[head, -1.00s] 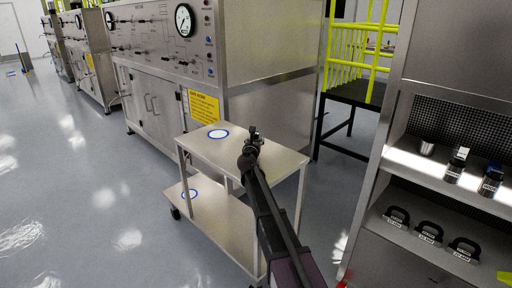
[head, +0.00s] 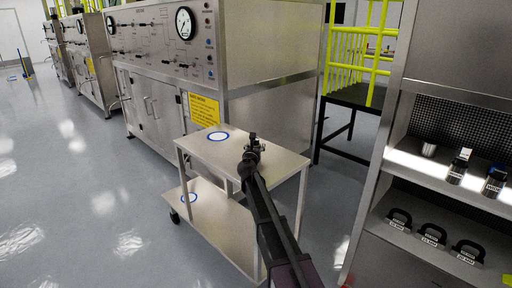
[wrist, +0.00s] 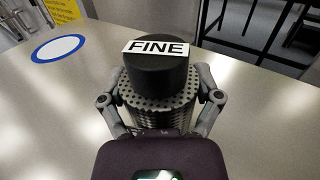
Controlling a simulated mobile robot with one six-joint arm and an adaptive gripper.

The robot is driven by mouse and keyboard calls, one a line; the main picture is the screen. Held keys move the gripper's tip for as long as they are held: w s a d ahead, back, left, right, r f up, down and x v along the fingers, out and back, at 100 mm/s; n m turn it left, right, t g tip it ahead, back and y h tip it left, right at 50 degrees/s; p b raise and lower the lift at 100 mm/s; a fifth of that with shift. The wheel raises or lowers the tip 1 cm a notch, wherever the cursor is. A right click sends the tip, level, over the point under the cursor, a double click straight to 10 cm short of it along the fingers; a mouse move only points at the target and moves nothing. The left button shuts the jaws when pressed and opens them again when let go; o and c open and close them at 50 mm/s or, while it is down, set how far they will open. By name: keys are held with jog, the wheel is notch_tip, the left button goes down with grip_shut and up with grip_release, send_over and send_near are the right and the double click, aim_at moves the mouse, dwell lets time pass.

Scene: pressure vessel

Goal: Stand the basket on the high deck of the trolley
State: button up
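The basket (wrist: 160,102) is a perforated metal cylinder with a black top and a white label reading FINE. It fills the middle of the wrist view, upright, with one finger of my gripper (wrist: 160,88) against each side. In the head view my gripper (head: 252,142) is over the high deck of the trolley (head: 205,147); the basket is mostly hidden there by my arm. I cannot tell whether its base touches the deck. A blue-and-white ring mark (head: 218,136) is on the high deck, left of my gripper; it also shows in the wrist view (wrist: 58,48).
A steel cabinet with gauges (head: 185,60) stands behind. At right, a shelf unit (head: 440,180) holds small containers and black handled pieces. Most of the high deck is clear.

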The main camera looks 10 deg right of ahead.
jog(key=shift+r, duration=0.15)
dwell(0.4)
jog(key=shift+s+r+p, duration=0.1)
jog(key=shift+r+p, duration=0.15)
jog(key=shift+p, duration=0.15)
jog(key=v, duration=1.2)
jog(key=shift+f, duration=0.1)
